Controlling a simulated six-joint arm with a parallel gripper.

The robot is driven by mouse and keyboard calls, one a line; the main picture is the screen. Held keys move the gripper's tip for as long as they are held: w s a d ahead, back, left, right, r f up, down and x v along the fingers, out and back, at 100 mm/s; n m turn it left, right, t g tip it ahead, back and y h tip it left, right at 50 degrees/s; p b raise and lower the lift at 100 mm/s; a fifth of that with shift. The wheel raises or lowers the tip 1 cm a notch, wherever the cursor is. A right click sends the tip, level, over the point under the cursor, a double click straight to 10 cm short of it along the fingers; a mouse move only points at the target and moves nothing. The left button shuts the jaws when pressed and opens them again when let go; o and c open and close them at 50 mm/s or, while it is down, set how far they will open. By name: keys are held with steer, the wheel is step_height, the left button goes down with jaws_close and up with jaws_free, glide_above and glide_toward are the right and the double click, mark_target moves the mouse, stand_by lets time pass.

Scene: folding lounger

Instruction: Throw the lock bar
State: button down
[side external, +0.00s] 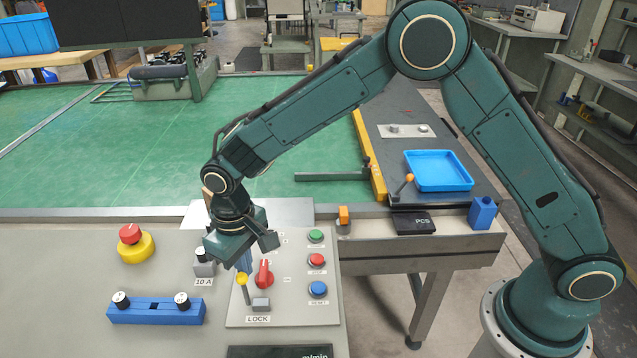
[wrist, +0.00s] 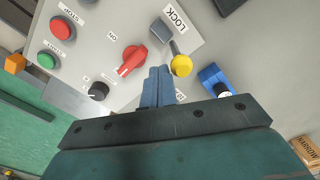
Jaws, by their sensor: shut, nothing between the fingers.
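The lock bar is a short metal lever with a yellow ball knob (side external: 242,280), above the LOCK label on the grey control panel. In the wrist view the yellow knob (wrist: 181,66) lies just right of my fingertips, with the LOCK label (wrist: 175,17) beyond it. My gripper (side external: 244,265) points down at the panel, its blue fingers shut and empty. The fingers (wrist: 158,72) seem apart from the knob, but I cannot tell the exact gap. A grey block (side external: 261,304) sits right of the lever's foot.
A red rotary switch (side external: 264,274) stands close to the lever. Green, red and blue buttons (side external: 318,289) line the panel's right side. A blue bar with two black knobs (side external: 155,311) and a red emergency button (side external: 131,233) lie to the left.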

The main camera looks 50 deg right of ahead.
steer(key=shift+s+a, duration=0.2)
steer(key=shift+s, duration=0.05)
steer(key=shift+r, duration=0.15)
step_height(320, 180, up, 8)
steer(key=shift+w+d, duration=0.45)
stand_by(0.9)
